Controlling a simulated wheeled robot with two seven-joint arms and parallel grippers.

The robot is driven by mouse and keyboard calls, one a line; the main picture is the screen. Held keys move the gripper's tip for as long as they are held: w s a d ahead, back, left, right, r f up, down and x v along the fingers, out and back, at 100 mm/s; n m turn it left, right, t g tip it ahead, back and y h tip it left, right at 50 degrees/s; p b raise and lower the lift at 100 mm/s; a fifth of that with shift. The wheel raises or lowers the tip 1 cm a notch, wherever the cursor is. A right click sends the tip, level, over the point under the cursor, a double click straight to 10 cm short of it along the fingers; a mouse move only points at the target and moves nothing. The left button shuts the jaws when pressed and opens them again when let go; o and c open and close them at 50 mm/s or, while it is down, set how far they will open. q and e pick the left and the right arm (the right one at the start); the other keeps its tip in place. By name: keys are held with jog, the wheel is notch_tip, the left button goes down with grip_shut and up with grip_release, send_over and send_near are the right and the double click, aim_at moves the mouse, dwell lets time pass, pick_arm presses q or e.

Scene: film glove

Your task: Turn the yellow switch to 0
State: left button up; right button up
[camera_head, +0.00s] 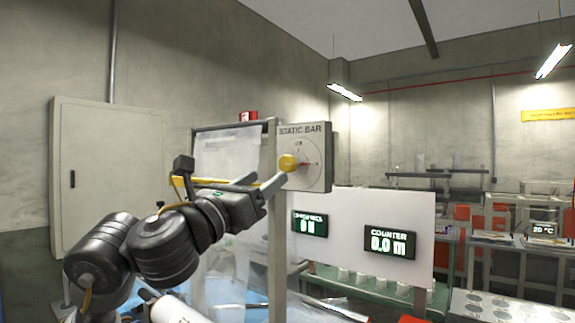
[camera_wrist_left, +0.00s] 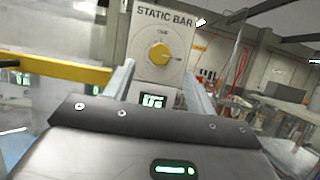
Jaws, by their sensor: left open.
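The yellow switch (camera_head: 288,162) is a round knob on the pale STATIC BAR panel (camera_head: 318,178). In the left wrist view the yellow switch (camera_wrist_left: 159,54) sits near the middle, below a small label. A mark points right of the knob; the small print is too blurred to read. My left gripper (camera_head: 263,182) is open, its fingers pointing at the panel just below and left of the knob. In the left wrist view the fingers stand on either side of the knob, slightly below it. My right gripper is not in view.
A yellow bar (camera_head: 215,182) runs behind my left gripper. A metal post (camera_head: 277,240) stands under the panel. A white board with a COUNTER display (camera_head: 390,242) reading 0.0 m is right of it. A grey cabinet (camera_head: 105,175) is at left.

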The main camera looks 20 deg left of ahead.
aim_at(285, 166)
pick_arm(q)
jog(key=p+x, duration=0.1)
jog(key=x, duration=0.6)
jog(key=shift+w+d, duration=0.1)
jog(key=shift+w, duration=0.15)
jog(key=shift+w+d+r, duration=0.1)
jog(key=shift+w, duration=0.2)
jog(key=shift+w+d, duration=0.1)
jog(key=shift+w, duration=0.25)
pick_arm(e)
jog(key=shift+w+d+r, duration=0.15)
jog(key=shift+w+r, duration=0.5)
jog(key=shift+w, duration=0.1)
pick_arm(q)
jog(key=c, duration=1)
